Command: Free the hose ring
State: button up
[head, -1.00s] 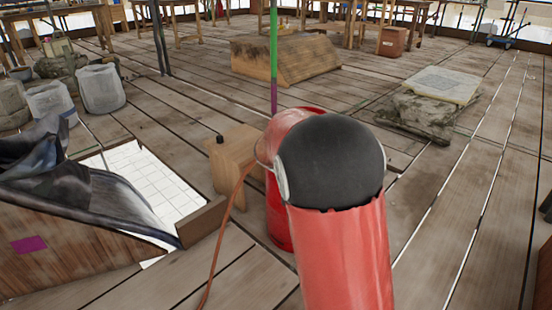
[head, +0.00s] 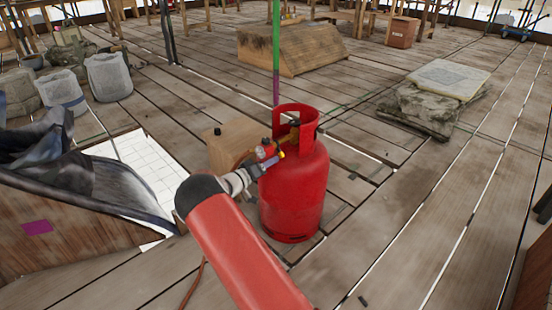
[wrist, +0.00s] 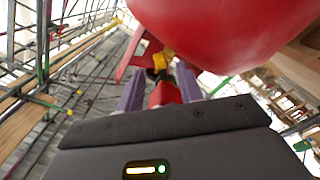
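A red gas cylinder (head: 293,195) stands upright on the plank floor in the head view, with a cut-out collar around its top. A small round gauge (head: 260,152) and brass-coloured valve parts show at the collar's left side. My gripper (head: 275,158) reaches the valve from the left. In the wrist view my gripper (wrist: 160,82) has its two purple fingers apart, with a red part and a yellow part (wrist: 163,61) between them; contact is unclear. The cylinder's red body (wrist: 230,25) fills the top. An orange hose (head: 191,285) shows low in the head view. I cannot make out the ring.
A wooden block (head: 236,143) stands just behind and left of the cylinder. A dark tarp (head: 85,180) over a wooden panel and a white tiled opening lie left. A slab stack (head: 437,98) is at right.

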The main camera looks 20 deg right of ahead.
aim_at(281, 157)
jog(key=shift+x, duration=2.05)
grip_shut()
